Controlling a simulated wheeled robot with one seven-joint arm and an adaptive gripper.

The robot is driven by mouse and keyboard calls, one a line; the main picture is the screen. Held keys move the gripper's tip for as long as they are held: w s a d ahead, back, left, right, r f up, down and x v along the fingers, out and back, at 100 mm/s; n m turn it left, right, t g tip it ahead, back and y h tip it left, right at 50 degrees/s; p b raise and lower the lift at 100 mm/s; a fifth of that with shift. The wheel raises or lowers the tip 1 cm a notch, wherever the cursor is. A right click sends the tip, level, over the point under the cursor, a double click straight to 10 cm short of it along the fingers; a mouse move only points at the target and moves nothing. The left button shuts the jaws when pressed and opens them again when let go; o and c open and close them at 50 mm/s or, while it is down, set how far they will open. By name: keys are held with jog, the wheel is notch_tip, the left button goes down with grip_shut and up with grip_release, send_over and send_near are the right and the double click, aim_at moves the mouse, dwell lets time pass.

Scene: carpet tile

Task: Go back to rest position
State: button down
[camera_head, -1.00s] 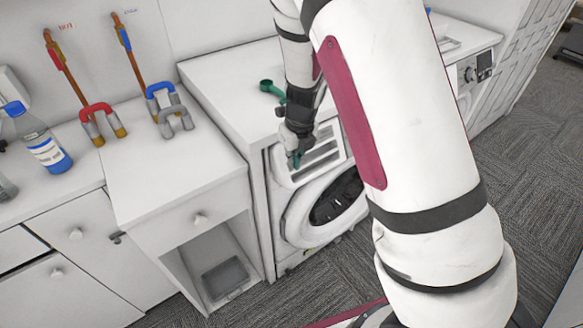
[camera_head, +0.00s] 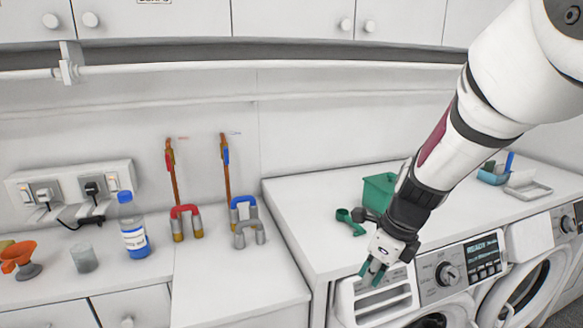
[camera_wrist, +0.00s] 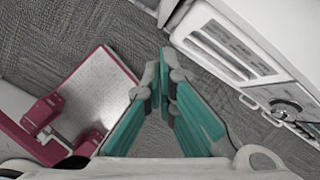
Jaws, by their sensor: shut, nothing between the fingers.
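My gripper (camera_head: 373,271) is in front of the washing machine (camera_head: 398,303), near its detergent drawer and in the air. Its green-padded fingers are together and empty. The wrist view shows the same fingers (camera_wrist: 163,85) meeting at their tips, with carpet beyond them. My arm reaches down from the upper right in the head view.
A green scoop (camera_head: 351,222) and a green box (camera_head: 379,192) sit on the machine top. A blue-capped bottle (camera_head: 133,228), an orange funnel (camera_head: 20,256) and a grey cup (camera_head: 84,258) stand on the left counter.

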jog(key=s+d+r+n+t+h, duration=0.1)
jog(key=s+r+n, duration=0.6)
jog(key=s+n, duration=0.3)
jog(key=s+d+r+n+t+h, duration=0.1)
jog(key=s+r+n, duration=0.7)
jog(key=n, duration=0.8)
jog(key=s+t, duration=0.1)
jog(key=s, duration=0.2)
